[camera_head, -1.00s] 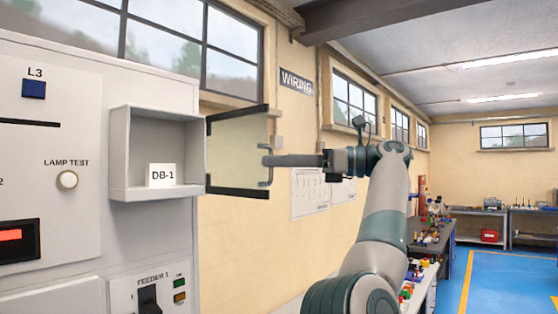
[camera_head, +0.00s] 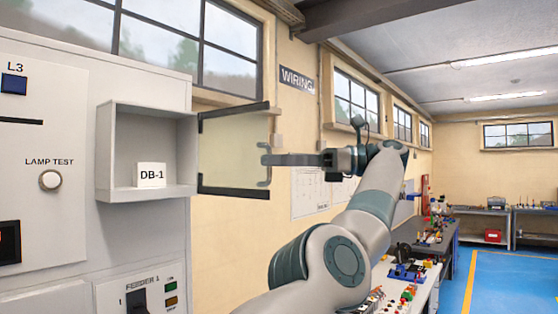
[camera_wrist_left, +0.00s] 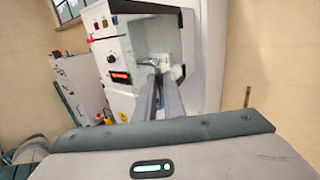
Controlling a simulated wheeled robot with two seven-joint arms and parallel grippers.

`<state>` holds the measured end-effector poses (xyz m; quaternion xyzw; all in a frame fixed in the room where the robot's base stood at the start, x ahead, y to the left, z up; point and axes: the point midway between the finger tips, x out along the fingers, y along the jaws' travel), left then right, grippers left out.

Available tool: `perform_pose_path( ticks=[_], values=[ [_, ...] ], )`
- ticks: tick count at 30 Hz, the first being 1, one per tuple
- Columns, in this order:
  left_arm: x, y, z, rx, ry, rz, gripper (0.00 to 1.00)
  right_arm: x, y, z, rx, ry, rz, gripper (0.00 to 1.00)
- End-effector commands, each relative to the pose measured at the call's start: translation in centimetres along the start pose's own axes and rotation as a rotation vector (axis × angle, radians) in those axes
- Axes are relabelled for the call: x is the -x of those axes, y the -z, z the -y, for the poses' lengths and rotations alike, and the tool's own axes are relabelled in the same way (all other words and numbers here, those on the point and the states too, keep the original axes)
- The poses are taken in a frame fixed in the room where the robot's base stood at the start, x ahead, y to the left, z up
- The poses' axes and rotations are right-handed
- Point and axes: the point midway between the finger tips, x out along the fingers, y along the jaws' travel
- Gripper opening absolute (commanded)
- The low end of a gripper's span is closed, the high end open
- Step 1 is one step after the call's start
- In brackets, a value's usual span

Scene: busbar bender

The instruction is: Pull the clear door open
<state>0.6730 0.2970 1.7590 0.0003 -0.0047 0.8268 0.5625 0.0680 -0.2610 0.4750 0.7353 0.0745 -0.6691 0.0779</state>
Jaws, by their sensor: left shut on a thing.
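The clear door (camera_head: 232,148), a see-through panel with dark top and bottom edges, stands swung out from the right side of the open grey box (camera_head: 147,192) on the cabinet. A white DB-1 card (camera_head: 151,175) sits inside the box. A grey handle (camera_head: 264,176) is on the door's outer edge. My left gripper (camera_head: 270,160) reaches in from the right with its fingers shut on the handle. In the left wrist view, the two fingers (camera_wrist_left: 160,82) meet at the handle in front of the door. My right gripper is not in view.
The grey cabinet (camera_head: 60,210) fills the left, with a lamp test button (camera_head: 50,180) and a feeder switch (camera_head: 138,300) below the box. A bench with coloured parts (camera_head: 408,270) stands at the right. Blue floor (camera_head: 510,285) is clear beyond.

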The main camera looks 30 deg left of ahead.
Motion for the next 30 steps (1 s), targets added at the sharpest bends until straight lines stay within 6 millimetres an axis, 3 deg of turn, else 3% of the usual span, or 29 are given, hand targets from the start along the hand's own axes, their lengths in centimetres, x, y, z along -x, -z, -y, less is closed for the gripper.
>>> perform_pose_path(
  ticks=[13,14,15,16,30],
  values=[
    [-0.23,0.49,0.21,-0.008,-0.004,-0.008,0.0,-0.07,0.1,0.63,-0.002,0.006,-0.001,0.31],
    [-0.22,0.5,0.21,-0.008,-0.003,-0.008,0.16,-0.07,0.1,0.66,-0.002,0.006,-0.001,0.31],
    [-0.21,0.48,0.2,-0.008,-0.003,-0.007,0.26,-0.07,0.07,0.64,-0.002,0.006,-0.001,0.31],
    [-0.19,0.45,0.19,-0.007,-0.003,-0.007,0.28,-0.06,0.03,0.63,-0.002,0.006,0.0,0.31],
    [-0.2,0.24,0.0,-0.002,-0.004,-0.002,0.28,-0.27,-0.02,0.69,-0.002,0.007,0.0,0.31]
  ],
)
